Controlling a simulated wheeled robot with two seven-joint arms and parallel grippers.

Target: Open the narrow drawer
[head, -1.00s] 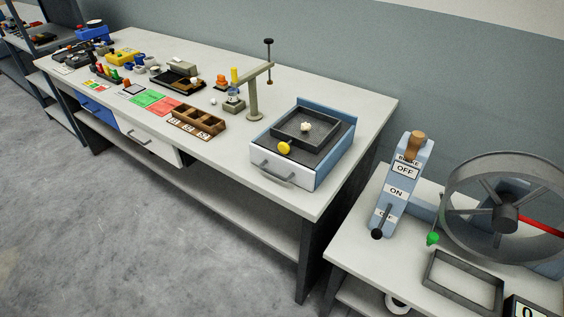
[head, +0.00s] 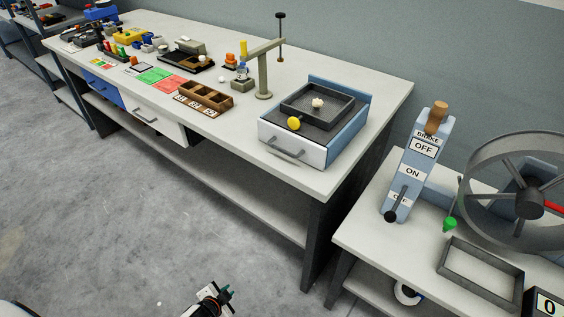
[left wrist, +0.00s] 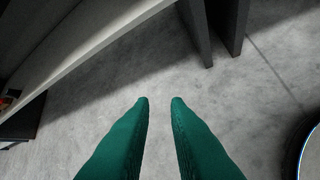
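Two drawers hang under the long bench's front edge: a blue-fronted drawer (head: 101,90) and a white-fronted drawer (head: 152,119) with a grey bar handle (head: 146,117). A blue box on the bench's right end has another white-fronted drawer (head: 289,147) with a grey handle (head: 287,152). All look shut; I cannot tell which is the narrow one. My left gripper (head: 226,291) is low at the bottom of the head view, over the floor, away from all drawers. In the left wrist view its green fingers (left wrist: 160,101) are apart with nothing between. My right gripper is not in view.
The bench top (head: 300,177) carries a wooden compartment tray (head: 205,98), coloured cards and a post stand (head: 263,75). A lower shelf (head: 230,190) runs beneath. At right, a side table (head: 400,243) holds a brake lever unit and spoked wheel. Floor in front is clear.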

